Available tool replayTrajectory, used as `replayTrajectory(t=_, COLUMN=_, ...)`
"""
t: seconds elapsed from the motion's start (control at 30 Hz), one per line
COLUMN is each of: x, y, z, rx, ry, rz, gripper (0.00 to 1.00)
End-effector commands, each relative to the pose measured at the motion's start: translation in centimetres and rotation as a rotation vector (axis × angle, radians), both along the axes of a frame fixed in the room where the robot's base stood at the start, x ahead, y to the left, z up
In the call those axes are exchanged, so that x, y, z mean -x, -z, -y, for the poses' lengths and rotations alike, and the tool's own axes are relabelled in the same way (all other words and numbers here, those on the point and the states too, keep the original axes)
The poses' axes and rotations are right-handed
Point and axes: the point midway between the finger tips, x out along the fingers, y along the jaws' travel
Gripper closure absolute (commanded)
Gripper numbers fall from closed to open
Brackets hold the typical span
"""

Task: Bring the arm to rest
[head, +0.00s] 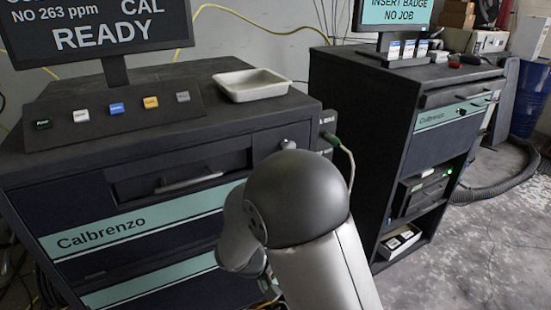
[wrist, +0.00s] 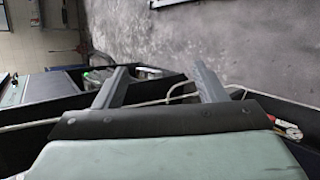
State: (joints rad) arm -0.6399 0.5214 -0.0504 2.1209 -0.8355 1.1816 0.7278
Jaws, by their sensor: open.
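My arm (head: 310,240) is bent in front of the left Calbrenzo cabinet in the head view, its dark rounded joint in front of that cabinet's right side. My gripper is hidden in the head view. In the wrist view my gripper (wrist: 160,70) shows two grey fingers spread apart with nothing held between them. A pale cable or hose (wrist: 150,100) runs across behind the fingers; I cannot tell whether it touches them.
The left cabinet (head: 140,218) bears a screen, several coloured buttons and a pale empty tray (head: 251,86). A second cabinet (head: 385,130) stands to the right. A blue drum (head: 530,98) and a dark floor hose (head: 495,188) are farther right. Concrete floor (head: 480,250) is clear at lower right.

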Motion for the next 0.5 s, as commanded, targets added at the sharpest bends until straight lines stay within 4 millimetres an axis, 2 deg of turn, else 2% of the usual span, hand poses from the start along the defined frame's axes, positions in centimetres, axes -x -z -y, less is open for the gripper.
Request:
replayTrajectory(t=0.03, x=1.4, y=-3.6, z=2.0, rx=-0.080, ry=0.076, rz=-0.020, gripper=0.35)
replayTrajectory(t=0.2, x=6.9, y=-10.2, z=5.7, rx=-0.366, ry=0.255, rz=-0.069, gripper=0.35)
replayTrajectory(t=0.4, x=12.3, y=-16.2, z=7.2, rx=-0.697, ry=0.372, rz=-0.008, gripper=0.35)
replayTrajectory(t=0.5, x=14.0, y=-18.1, z=7.2, rx=-0.814, ry=0.390, rz=0.044, gripper=0.35)
